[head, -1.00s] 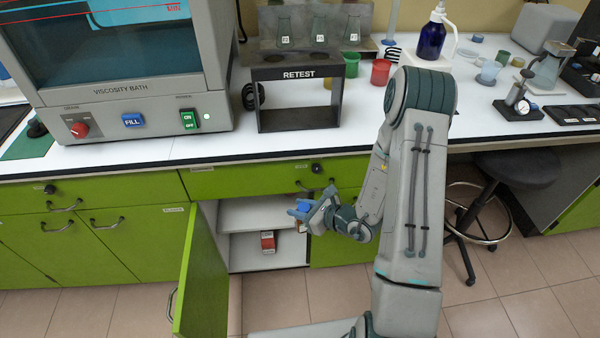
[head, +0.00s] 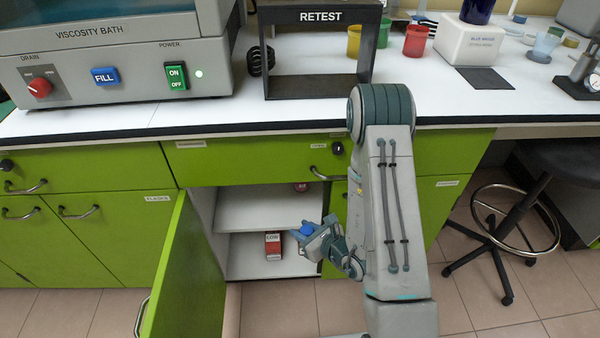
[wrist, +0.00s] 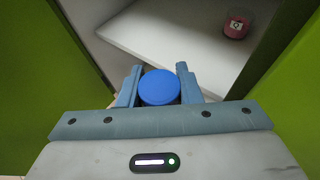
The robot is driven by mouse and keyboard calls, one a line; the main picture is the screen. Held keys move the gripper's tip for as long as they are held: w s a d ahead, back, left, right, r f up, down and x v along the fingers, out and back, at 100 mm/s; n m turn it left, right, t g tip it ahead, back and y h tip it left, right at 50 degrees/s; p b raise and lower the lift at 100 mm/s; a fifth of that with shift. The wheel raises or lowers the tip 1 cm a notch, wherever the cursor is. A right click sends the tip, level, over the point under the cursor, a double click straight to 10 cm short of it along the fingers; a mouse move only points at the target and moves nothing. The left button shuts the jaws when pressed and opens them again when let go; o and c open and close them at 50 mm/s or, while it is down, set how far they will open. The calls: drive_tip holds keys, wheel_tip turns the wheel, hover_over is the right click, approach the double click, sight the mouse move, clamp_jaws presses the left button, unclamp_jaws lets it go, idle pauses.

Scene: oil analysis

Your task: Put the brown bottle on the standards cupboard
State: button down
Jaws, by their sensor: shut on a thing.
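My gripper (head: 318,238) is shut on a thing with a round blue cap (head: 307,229). In the wrist view the blue cap (wrist: 159,87) sits between the two fingers (wrist: 159,85), and the body under it is hidden, so I cannot tell if it is brown. An open green cupboard (head: 268,208) with white shelves is behind and left of my gripper; I cannot read a standards label on it. My gripper is in front of its right side, near the lower shelf's height in the head view. No uncovered brown bottle shows.
The cupboard's green door (head: 187,270) stands open on the left. A red and white box (head: 273,245) stands on the lower shelf. A small red jar (wrist: 237,25) is on the upper shelf at the right. A stool (head: 515,205) is at the right. Shelf room left of the jar is clear.

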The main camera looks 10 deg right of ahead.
drive_tip(key=b+x, duration=0.1)
drive_tip(key=b, duration=0.2)
drive_tip(key=shift+w+a+f+b, duration=0.15)
drive_tip(key=shift+w+b, duration=0.15)
drive_tip(key=shift+w, duration=0.05)
drive_tip(key=w+a+b, duration=0.1)
drive_tip(key=b, duration=0.2)
drive_tip(key=w+a+b, duration=0.1)
drive_tip(key=w+a, duration=0.1)
drive_tip(key=w, duration=0.1)
drive_tip(key=w+a+b, duration=0.2)
drive_tip(key=w, duration=0.1)
drive_tip(key=w+a+b, duration=0.1)
drive_tip(key=w+a, duration=0.2)
drive_tip(key=shift+w+r+b, duration=0.1)
drive_tip(key=shift+r+b, duration=0.25)
drive_tip(key=b+x, duration=0.1)
drive_tip(key=x, duration=0.2)
drive_tip(key=shift+w+a, duration=0.1)
drive_tip(key=shift+w, duration=0.15)
drive_tip(key=shift+f+b, duration=0.2)
drive_tip(key=shift+b, duration=0.15)
drive_tip(key=shift+f, duration=0.2)
drive_tip(key=c, duration=1)
unclamp_jaws()
drive_tip(key=shift+c, duration=0.2)
